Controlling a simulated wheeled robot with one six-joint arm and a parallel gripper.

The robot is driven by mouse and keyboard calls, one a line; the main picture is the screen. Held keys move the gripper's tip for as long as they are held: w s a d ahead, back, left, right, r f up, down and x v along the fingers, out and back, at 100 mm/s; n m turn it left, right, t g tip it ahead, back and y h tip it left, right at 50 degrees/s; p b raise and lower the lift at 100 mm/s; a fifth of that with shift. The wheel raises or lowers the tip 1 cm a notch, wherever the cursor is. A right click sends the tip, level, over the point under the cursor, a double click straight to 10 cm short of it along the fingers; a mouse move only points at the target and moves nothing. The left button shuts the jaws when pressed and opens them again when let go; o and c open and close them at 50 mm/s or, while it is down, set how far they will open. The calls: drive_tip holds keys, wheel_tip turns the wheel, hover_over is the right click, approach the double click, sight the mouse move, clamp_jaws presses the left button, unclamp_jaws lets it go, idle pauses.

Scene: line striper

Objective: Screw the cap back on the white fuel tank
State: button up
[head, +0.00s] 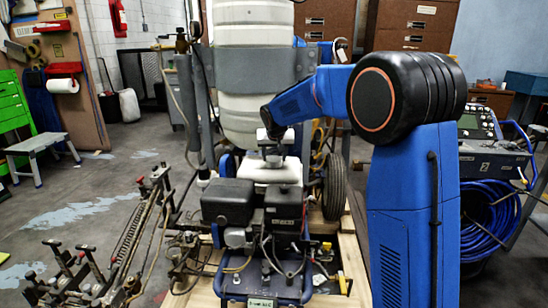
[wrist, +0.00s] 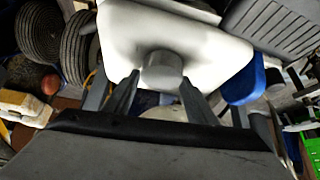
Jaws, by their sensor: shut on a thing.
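The white fuel tank (head: 262,173) sits on top of the engine, below the large white barrel. In the wrist view the tank (wrist: 215,55) fills the upper middle. My gripper (head: 273,154) reaches down over the tank from above. In the wrist view my gripper (wrist: 160,80) has one finger on each side of the round grey cap (wrist: 162,68) and is shut on it. The cap is at the tank's top; whether it is seated on the neck or just above it I cannot tell. The neck is hidden behind the cap.
The black engine (head: 228,200) lies just in front of the tank. The large white barrel (head: 240,95) with its grey band stands close behind. A black tire (head: 334,188) is at the right. Coiled blue hose (head: 490,220) hangs on a machine further right.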

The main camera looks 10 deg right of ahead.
drive_tip(key=o, duration=1.7)
drive_tip(key=shift+d, duration=0.9)
drive_tip(key=shift+c, duration=0.2)
drive_tip(key=shift+a, duration=0.15)
drive_tip(key=shift+a, duration=0.2)
drive_tip(key=o, duration=0.3)
drive_tip(key=shift+a, duration=0.1)
drive_tip(key=shift+o, duration=0.2)
drive_tip(key=shift+s+r, duration=0.1)
drive_tip(key=shift+r, duration=0.05)
drive_tip(key=v, duration=0.6)
drive_tip(key=shift+s+r, duration=0.2)
drive_tip(key=shift+r, duration=0.05)
drive_tip(key=shift+a, duration=0.1)
